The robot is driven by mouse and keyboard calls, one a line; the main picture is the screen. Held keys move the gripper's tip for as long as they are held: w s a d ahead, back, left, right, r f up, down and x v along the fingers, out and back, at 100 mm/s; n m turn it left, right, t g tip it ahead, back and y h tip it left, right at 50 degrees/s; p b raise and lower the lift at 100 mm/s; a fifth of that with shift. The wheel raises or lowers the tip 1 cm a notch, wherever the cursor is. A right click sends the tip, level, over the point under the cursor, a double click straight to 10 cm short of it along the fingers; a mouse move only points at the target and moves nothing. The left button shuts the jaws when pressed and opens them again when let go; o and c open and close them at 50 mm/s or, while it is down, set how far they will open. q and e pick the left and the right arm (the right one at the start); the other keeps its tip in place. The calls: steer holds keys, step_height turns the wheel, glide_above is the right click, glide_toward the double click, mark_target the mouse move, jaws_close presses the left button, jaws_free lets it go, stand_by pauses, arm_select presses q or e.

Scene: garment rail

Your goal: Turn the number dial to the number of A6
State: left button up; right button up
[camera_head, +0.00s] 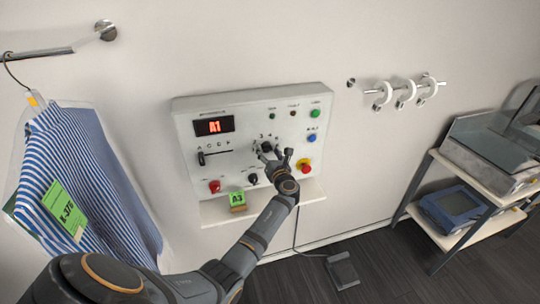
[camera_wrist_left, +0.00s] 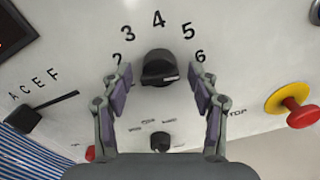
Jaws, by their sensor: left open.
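The number dial (camera_wrist_left: 158,68) is a black knob on the panel, with the numbers 2 to 6 showing in an arc above it in the left wrist view. A pale mark shows on its lower right side; I cannot tell which number it points at. My left gripper (camera_wrist_left: 160,80) is open, one finger on each side of the dial, with gaps to both. In the head view the left gripper (camera_head: 275,157) is in front of the dial and partly hides it. The red display (camera_head: 213,126) seems to read A1. My right gripper is not in view.
The white control panel (camera_head: 190,176) also holds a letter slider (camera_wrist_left: 52,106), a lower black knob (camera_wrist_left: 160,141) and a red stop button on yellow (camera_wrist_left: 302,116). A green A3 tag (camera_head: 237,198) stands on the shelf below. A striped shirt (camera_head: 100,170) hangs at left.

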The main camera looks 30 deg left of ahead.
arm_select(q)
steer(key=v, duration=1.2)
steer(key=s+d+f+n+g+h+b, duration=0.1)
steer(key=f+h, duration=0.1)
steer(key=f, duration=0.7)
steer(key=s+d+f+n+h+b, duration=0.1)
steer(key=s+f+n+h+b, duration=0.1)
steer(key=f, duration=0.7)
steer(key=s+d+f+n+g+h+b, duration=0.1)
steer(key=f+h, duration=0.1)
steer(key=f, duration=0.7)
steer(key=s+d+f+n+g+h+b, duration=0.1)
steer(key=s+f+n+g+h+b, duration=0.1)
steer(key=s+f+n, duration=0.5)
steer(key=s+d+f+g+h+b, duration=0.1)
steer(key=s+f, duration=0.4)
steer(key=f, duration=0.7)
steer(key=s+f+n+g+h+b, duration=0.1)
steer(key=s+f+n+b, duration=0.1)
steer(key=s+f+n, duration=0.4)
steer(key=s+f+n+g+h+b, duration=0.1)
steer(key=s+f+n, duration=0.5)
steer(key=s, duration=1)
steer(key=s+f+n+g+h+b, duration=0.2)
steer(key=s+f+n+g+b, duration=0.1)
steer(key=s+f+n, duration=0.4)
steer(key=s+f, duration=0.2)
steer(key=s, duration=0.2)
steer(key=shift+s+a+f, duration=0.3)
steer(key=shift+s+a, duration=0.1)
